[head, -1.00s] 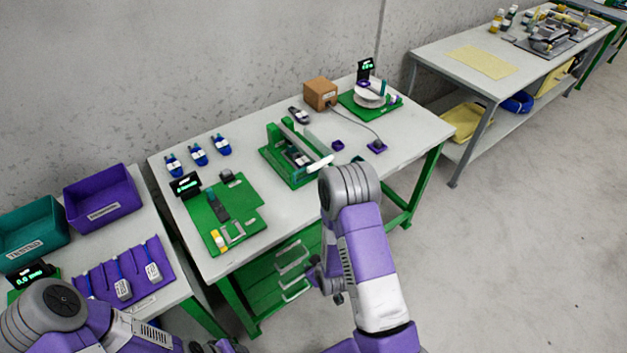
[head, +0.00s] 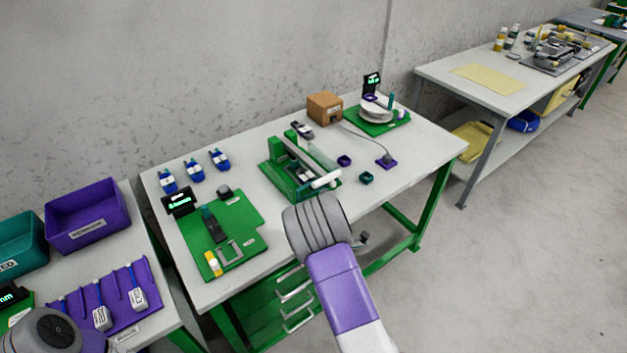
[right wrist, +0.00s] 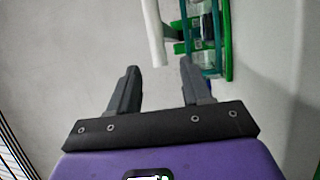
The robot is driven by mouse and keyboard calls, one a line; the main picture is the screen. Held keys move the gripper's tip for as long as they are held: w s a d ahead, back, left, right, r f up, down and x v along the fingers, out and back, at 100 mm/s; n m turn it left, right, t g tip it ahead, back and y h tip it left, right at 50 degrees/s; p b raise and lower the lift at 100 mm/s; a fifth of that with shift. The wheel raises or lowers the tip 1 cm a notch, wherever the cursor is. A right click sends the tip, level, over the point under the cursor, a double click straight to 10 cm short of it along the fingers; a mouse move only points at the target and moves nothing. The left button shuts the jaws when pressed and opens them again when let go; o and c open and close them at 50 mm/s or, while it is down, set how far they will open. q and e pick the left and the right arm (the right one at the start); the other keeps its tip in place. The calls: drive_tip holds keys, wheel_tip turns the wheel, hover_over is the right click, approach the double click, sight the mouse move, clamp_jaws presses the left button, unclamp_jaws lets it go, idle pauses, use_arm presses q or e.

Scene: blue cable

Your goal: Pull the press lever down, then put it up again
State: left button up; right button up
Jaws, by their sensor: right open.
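The press (head: 300,172) is a green frame standing near the middle of the white table. Its lever ends in a white bar handle (head: 326,180) that sticks out at the press's front right. In the right wrist view the white handle (right wrist: 153,32) is ahead of the fingertips, with the green press (right wrist: 226,45) to its right. My right gripper (right wrist: 159,68) is open and empty, with a gap between its fingers and the handle. In the head view my right arm hides most of its gripper. My left gripper is out of view; only part of the left arm shows at bottom left.
A green board (head: 222,235) lies left of the press. Blue clips (head: 194,170) lie behind it. Small purple (head: 344,161) and teal (head: 367,178) blocks lie right of the press.

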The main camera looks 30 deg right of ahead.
sight(319, 183)
drive_tip(key=x, duration=0.7)
drive_tip(key=shift+w+r+b, duration=0.1)
drive_tip(key=shift+r+b, duration=0.1)
drive_tip(key=shift+b, duration=0.2)
drive_tip(key=shift+c, duration=0.2)
clamp_jaws()
